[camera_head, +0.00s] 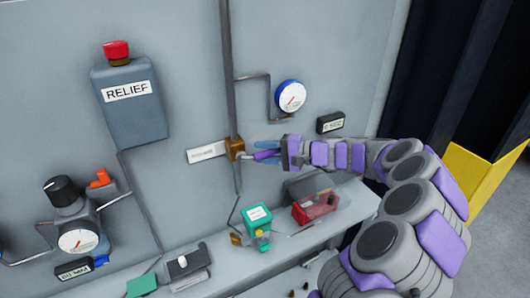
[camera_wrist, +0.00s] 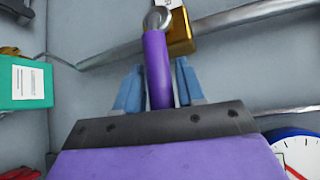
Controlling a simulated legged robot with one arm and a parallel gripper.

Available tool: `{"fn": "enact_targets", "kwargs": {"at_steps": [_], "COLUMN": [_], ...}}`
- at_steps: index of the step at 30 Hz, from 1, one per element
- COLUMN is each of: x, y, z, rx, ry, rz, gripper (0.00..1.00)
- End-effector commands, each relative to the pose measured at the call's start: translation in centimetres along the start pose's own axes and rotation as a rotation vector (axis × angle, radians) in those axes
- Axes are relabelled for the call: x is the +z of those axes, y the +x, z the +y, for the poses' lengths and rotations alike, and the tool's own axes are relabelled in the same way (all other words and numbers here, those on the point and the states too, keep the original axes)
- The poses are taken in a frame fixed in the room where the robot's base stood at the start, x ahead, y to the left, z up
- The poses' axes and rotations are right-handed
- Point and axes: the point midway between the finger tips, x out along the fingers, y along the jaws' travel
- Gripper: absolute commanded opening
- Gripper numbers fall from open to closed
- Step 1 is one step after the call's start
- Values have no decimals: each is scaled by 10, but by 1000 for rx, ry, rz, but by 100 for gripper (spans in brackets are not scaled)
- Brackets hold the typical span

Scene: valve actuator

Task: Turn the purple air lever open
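The purple air lever (camera_head: 266,154) sticks out from a brass valve body (camera_head: 235,148) on the grey wall panel. In the wrist view the lever (camera_wrist: 157,70) has a metal pivot end at the top, beside the brass block (camera_wrist: 180,34). My gripper (camera_head: 268,151) reaches in from the right. Its blue fingers stand one on each side of the lever in the wrist view (camera_wrist: 158,85), with what looks like a narrow gap on both sides. The gripper looks open around the lever. The lever's near end is hidden behind the gripper's dark front plate.
A vertical pipe (camera_head: 228,70) runs through the valve. A blue-rimmed gauge (camera_head: 290,96) is above right, and a white label (camera_head: 207,152) is left of the valve. A green box (camera_head: 257,216) and a red box (camera_head: 316,207) sit below on the ledge. A relief box (camera_head: 130,100) hangs upper left.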

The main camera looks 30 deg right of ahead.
Motion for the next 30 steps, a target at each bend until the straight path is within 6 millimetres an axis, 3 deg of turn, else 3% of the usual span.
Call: {"fn": "enact_targets", "kwargs": {"at_steps": [12, 30], "x": [1, 2], "y": [0, 0], "z": [1, -2], "rx": [2, 39], "ry": [0, -37], "rz": [-1, 11], "gripper": [0, 0]}}
